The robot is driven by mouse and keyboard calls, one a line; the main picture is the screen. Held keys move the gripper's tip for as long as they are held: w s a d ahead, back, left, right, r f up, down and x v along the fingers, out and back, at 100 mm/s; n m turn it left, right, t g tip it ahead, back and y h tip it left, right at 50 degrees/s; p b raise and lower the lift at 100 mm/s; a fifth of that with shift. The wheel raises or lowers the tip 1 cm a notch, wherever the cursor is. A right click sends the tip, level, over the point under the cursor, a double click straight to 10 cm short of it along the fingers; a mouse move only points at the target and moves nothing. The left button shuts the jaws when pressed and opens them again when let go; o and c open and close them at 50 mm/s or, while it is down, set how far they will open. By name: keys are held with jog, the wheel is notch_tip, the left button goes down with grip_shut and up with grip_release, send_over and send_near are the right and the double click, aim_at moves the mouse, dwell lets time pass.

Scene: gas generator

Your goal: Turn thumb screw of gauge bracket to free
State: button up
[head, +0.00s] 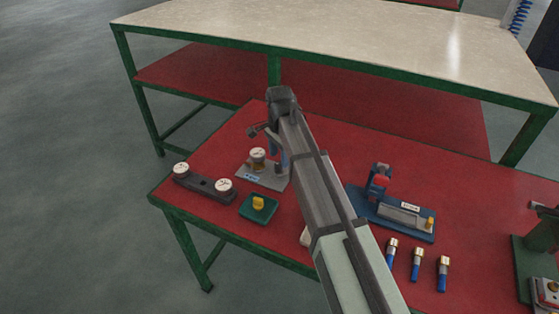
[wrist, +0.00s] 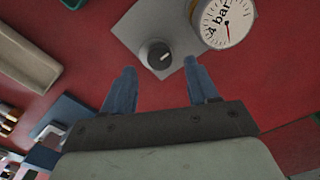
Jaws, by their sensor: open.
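The gauge bracket is a grey plate (head: 255,178) on the red table, with a round white-faced gauge (head: 257,155) on it. In the wrist view the plate (wrist: 138,22) carries the gauge marked "4 bar" (wrist: 228,22). My gripper (wrist: 161,84) is open and empty. The knob shows just beyond the gap between its two blue fingers, and I see no contact. In the head view my gripper (head: 274,148) is over the plate's far right side and hides the knob.
A dark bar with two gauges (head: 205,185) lies to the left. A green block with a yellow knob (head: 259,208) is in front. A blue fixture (head: 392,212) and several blue-and-brass fittings (head: 417,264) lie right of my arm.

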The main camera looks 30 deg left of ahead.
aim_at(279, 166)
jog(key=shift+f, duration=1.4)
jog(key=c, duration=1)
jog(key=shift+c, duration=0.2)
